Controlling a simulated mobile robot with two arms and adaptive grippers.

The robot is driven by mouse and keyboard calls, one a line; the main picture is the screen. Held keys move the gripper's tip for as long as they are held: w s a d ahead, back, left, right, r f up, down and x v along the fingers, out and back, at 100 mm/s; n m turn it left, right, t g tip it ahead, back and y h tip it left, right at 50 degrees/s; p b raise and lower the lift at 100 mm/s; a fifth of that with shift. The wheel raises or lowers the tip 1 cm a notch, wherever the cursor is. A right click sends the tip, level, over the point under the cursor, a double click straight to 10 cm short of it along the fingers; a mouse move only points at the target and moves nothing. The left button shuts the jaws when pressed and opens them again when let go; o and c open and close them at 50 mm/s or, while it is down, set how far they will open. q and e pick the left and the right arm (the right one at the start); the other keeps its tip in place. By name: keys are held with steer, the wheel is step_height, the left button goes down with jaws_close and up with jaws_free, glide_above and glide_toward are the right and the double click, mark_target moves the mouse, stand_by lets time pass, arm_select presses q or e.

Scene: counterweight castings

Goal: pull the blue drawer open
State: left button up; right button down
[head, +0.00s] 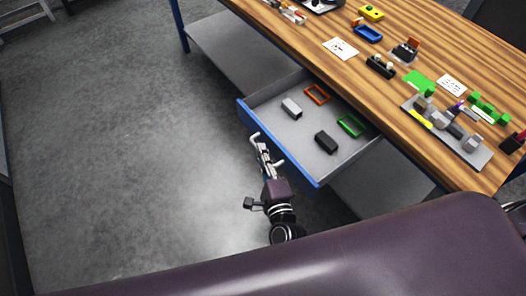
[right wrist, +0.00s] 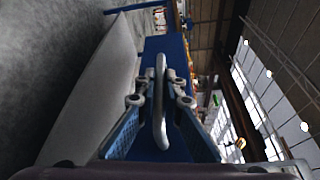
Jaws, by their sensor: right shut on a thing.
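The blue drawer (head: 290,152) stands out from under the wooden table, its grey inside showing in the head view. Its blue front also fills the middle of the right wrist view (right wrist: 174,48). My right gripper (head: 266,152) is at the drawer front, shut on the drawer's pale metal handle (right wrist: 160,105). In the right wrist view the handle runs upright between the two finger pads. The drawer holds a grey block (head: 291,108), an orange frame (head: 317,87), a black block (head: 326,142) and a green frame (head: 341,120). My left gripper is not in view.
The wooden table top (head: 300,42) carries several small parts, cards, a blue tray (head: 368,33) and a grey plate (head: 478,154) with parts on it. A grey lower shelf (head: 225,45) lies under the table. The floor left of the drawer is clear.

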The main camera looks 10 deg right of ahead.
steer(key=c, duration=2)
jaws_free()
steer(key=shift+c, duration=0.2)
steer(key=s+r, duration=0.1)
steer(key=s, duration=1.1)
steer(key=s+f+n+g+y, duration=0.1)
steer(key=s+f+n+g, duration=0.3)
steer(key=f, duration=0.6)
steer(key=s+d+f+n+g+y, duration=0.1)
steer(key=s+f+n+g, duration=0.15)
steer(key=f+n, duration=0.45)
steer(key=s+f+n+g+y, duration=0.1)
steer(key=s+f+n+g, duration=0.2)
steer(key=f, duration=0.9)
steer(key=s+d+f+n+g+h, duration=0.1)
steer(key=s+d+f+n+g, duration=0.1)
steer(key=s, duration=0.4)
steer(key=s+d+f+n+g+h, duration=0.1)
steer(key=s+d+f+n+g, duration=0.1)
steer(key=s+d+f, duration=0.4)
steer(key=s+d+f+n+g+h, duration=0.1)
steer(key=s+d+f+n+g, duration=0.1)
steer(key=s, duration=0.5)
step_height(320, 180, down, 4)
steer(key=d+n, duration=0.1)
steer(key=n, duration=0.1)
steer(key=shift+s+d+r+n, duration=0.15)
steer(key=shift+s+d+n, duration=0.15)
steer(key=shift+d, duration=0.1)
